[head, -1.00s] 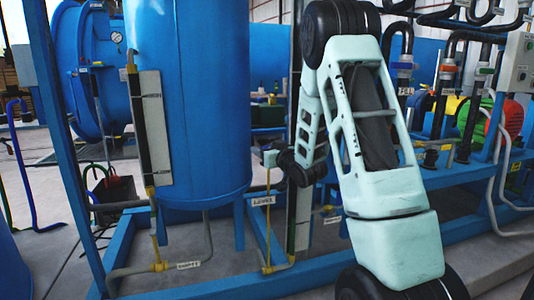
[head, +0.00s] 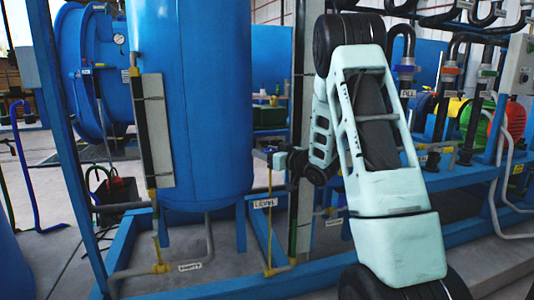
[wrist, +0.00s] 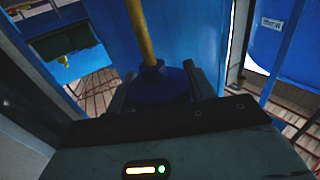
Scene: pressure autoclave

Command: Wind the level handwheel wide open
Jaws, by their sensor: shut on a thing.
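The level handwheel (wrist: 160,88) is a small blue wheel in the wrist view, at the end of a yellow pipe (wrist: 141,32). My gripper (wrist: 161,84) is shut on it, with a dark finger on each side. In the head view my gripper (head: 276,157) is at the top of the thin yellow pipe (head: 269,235), above the white LEVEL sign (head: 265,203). The wheel is too small and covered to make out there. How far it is turned cannot be told.
A large blue tank (head: 192,100) stands left of my gripper, with a sight gauge (head: 152,130) on it. A blue frame rail (head: 265,238) runs below. Pipes and several coloured valves, one labelled FILL (head: 408,93), are at the right.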

